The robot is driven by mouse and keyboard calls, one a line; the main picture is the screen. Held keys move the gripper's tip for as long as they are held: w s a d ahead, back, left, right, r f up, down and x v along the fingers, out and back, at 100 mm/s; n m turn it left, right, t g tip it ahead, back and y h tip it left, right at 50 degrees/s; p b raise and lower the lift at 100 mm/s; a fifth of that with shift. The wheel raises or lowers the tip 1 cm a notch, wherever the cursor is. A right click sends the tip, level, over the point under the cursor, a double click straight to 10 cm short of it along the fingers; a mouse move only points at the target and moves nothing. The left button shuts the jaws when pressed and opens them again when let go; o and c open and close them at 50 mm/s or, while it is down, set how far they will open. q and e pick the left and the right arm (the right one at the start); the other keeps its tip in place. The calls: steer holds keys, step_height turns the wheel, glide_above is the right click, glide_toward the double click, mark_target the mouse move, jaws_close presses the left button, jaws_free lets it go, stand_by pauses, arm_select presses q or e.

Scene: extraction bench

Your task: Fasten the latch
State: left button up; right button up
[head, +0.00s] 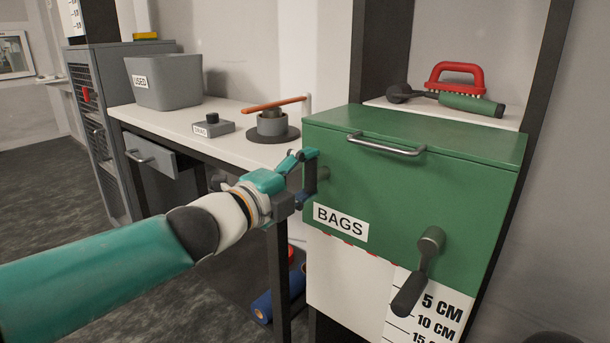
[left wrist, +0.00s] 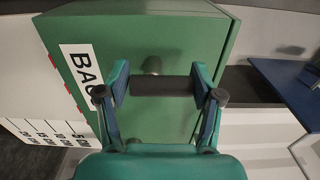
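The green BAGS box (head: 420,185) stands on the right. Its front carries a lever latch (head: 428,255) with a grey pivot and dark grip, slanting down. My left gripper (head: 308,178) is at the front's upper left corner, above the BAGS label (head: 340,222). In the left wrist view my left gripper (left wrist: 162,88) has its fingers wide apart. A dark bar (left wrist: 165,87) lies between them, with a grey round knob (left wrist: 152,65) beside it on the green front (left wrist: 140,35). Whether the fingers touch the bar is unclear. My right gripper is out of view.
A bench (head: 225,133) on the left holds a grey USED bin (head: 165,83), a small grey device (head: 213,127) and a round pot (head: 272,122). A red brush (head: 457,75) lies on the shelf behind the box. A bar handle (head: 385,145) is near the box's top edge.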

arm_select(q)
steer(key=o, duration=0.3)
steer(key=shift+f, duration=0.15)
steer(key=shift+o, duration=0.2)
steer(key=shift+s+a, duration=0.1)
steer(key=v, duration=1.1)
steer(key=shift+s+a, duration=0.25)
